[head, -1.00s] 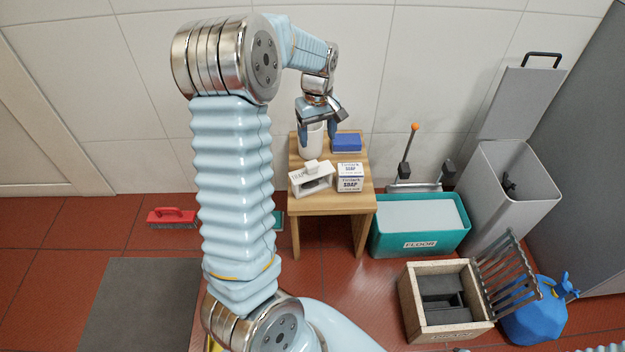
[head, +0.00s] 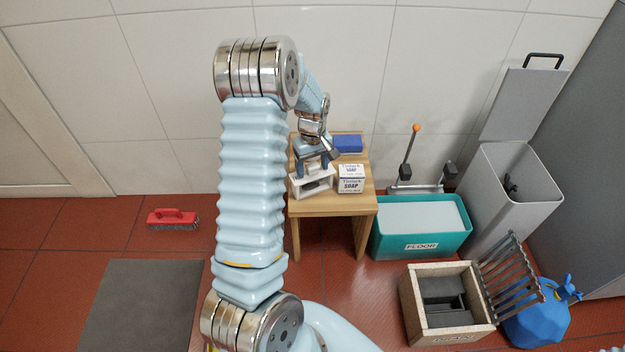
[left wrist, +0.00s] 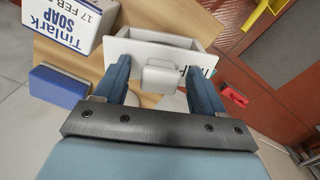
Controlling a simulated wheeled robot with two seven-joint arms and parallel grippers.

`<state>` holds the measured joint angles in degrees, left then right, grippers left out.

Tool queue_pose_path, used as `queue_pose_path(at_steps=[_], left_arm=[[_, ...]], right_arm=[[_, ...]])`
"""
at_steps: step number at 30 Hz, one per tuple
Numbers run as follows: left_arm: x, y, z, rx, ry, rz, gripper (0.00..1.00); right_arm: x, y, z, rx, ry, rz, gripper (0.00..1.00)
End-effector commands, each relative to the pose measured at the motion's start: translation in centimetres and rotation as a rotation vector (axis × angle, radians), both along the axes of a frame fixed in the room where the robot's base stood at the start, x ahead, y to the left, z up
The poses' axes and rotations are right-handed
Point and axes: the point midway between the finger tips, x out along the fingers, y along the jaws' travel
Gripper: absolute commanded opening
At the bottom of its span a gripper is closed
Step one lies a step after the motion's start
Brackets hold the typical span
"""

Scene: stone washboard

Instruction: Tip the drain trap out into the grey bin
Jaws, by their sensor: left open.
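The drain trap, which I take to be the white open box with a tab (head: 314,186), sits on the front left of the small wooden table (head: 335,208). In the left wrist view the trap (left wrist: 128,48) shows its open top and its tab. My left gripper (head: 316,160) is just above and behind the trap. In the left wrist view the open fingers (left wrist: 158,68) stand on either side of the tab, with gaps showing; I see no grip on it. The grey bin (head: 505,205) stands at the right with its lid up. My right gripper is not in view.
A teal tub (head: 421,240) marked FLOOR stands between table and bin. A stone box (head: 447,325) with a raised grate and a blue container (head: 537,326) are in front.

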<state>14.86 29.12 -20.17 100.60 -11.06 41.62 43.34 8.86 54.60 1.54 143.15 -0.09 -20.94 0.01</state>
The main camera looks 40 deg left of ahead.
Motion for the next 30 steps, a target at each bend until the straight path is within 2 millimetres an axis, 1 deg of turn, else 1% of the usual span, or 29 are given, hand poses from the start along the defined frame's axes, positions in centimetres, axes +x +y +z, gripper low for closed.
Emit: queue_pose_path(at_steps=[6, 7, 18, 20, 21, 30], left_arm=[[0.02, -0.01, -0.16, 0.001, -0.001, 0.000, 0.70], [0.02, -0.01, -0.16, 0.001, -0.001, 0.000, 0.69], [0.02, -0.01, -0.13, 0.001, -0.001, 0.000, 0.12], [0.02, -0.01, -0.13, 0.001, -0.001, 0.000, 0.03], [0.03, -0.01, -0.12, 0.001, -0.001, 0.000, 0.00], [0.04, -0.01, 0.24, 0.001, -0.001, 0.000, 0.00]], right_arm=[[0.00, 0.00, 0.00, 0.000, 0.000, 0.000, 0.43], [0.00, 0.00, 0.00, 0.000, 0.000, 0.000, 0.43], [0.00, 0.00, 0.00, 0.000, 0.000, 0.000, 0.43], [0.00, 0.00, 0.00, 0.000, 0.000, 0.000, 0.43], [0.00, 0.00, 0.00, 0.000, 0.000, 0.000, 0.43], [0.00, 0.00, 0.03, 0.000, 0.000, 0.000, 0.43]])
